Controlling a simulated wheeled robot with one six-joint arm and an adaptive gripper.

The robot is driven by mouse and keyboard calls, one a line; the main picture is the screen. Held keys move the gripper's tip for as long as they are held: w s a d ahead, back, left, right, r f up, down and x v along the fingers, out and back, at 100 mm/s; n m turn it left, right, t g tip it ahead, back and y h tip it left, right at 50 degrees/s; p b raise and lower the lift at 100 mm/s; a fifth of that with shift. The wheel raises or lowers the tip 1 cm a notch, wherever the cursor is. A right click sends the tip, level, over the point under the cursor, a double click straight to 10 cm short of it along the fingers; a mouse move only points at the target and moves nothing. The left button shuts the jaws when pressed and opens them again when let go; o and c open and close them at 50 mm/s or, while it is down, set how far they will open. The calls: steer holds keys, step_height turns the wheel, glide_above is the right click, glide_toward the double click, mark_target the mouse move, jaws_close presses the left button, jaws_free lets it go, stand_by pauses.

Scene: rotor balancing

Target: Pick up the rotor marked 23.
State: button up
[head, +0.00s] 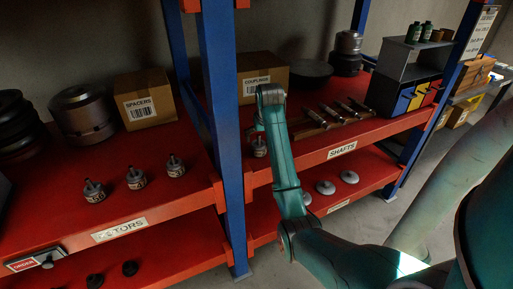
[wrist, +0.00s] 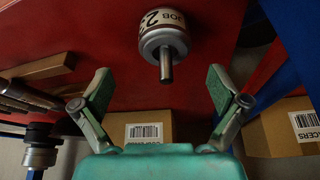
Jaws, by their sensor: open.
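A rotor (wrist: 164,40), a metal cylinder with a shaft and a cream label, stands on the red shelf in the wrist view. Its label reads "JOB" and a number starting with 2; the rest is turned out of sight. My gripper (wrist: 160,88) is open, with the rotor's shaft end showing between and slightly beyond its fingertips; nothing is held. In the head view a single rotor (head: 259,147) stands just left of my arm, partly hidden. Three more rotors (head: 95,191) (head: 136,178) (head: 175,166) stand on the left shelf; their numbers are too small to read.
A blue upright (head: 222,130) stands close left of my arm. A couplings box (head: 263,80) and several shafts (head: 338,112) lie behind and right of it. A spacers box (head: 146,100) stands on the left shelf. Grey discs (head: 325,187) lie on the lower shelf.

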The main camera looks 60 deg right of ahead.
mark_target(258, 143)
steer(key=shift+w+x, duration=0.15)
steer(key=shift+x, duration=1.65)
steer(key=shift+w+x, duration=0.1)
steer(key=shift+x, duration=1.7)
steer(key=shift+a+r, duration=0.15)
jaws_close()
